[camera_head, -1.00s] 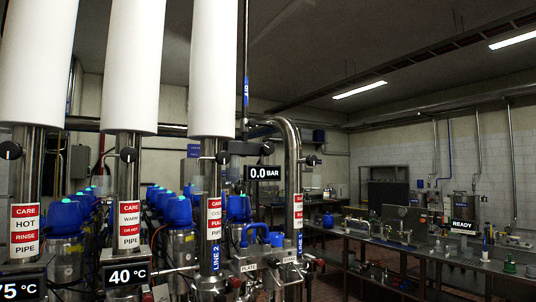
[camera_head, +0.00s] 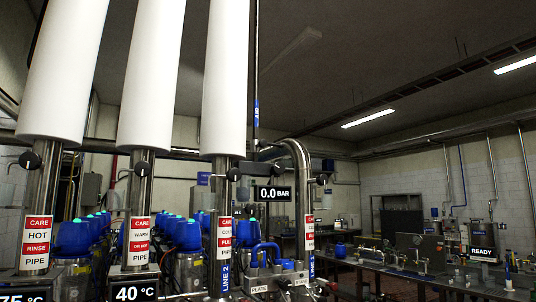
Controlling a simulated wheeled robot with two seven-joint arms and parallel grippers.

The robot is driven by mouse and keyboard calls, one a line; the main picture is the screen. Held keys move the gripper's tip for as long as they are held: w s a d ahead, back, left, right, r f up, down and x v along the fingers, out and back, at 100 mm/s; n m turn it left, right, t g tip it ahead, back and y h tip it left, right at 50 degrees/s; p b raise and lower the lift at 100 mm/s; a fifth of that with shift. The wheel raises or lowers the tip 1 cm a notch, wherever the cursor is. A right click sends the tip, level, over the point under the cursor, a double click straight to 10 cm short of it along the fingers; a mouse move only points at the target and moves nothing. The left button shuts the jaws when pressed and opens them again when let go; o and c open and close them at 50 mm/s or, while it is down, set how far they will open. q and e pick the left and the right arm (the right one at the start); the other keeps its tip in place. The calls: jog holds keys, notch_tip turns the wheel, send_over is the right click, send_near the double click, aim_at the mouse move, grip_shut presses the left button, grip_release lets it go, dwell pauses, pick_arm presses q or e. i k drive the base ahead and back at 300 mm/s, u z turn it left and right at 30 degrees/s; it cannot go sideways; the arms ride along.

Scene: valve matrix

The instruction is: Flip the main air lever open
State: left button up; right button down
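A thin vertical pipe with a blue label (camera_head: 257,110), likely the air line, runs up behind the right white cylinder. A dark fitting (camera_head: 250,167) sits low on it, just above a black display reading 0.0 BAR (camera_head: 273,193). I cannot tell for sure which part is the main air lever or how it is set. Black knobs show on the steel pipes, one on the left pipe (camera_head: 29,160) and one on the middle pipe (camera_head: 142,168). Neither of my grippers is in view.
Three white cylinders (camera_head: 151,75) top the steel pipes. Displays read 75 °C (camera_head: 22,299) and 40 °C (camera_head: 135,293). A bent steel pipe (camera_head: 303,165) stands right of the 0.0 BAR display. Blue-topped machines (camera_head: 187,236) stand behind. A cluttered bench (camera_head: 420,272) runs along the right.

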aim_at(262, 143)
jog(key=i, duration=0.35)
jog(key=u, duration=0.75)
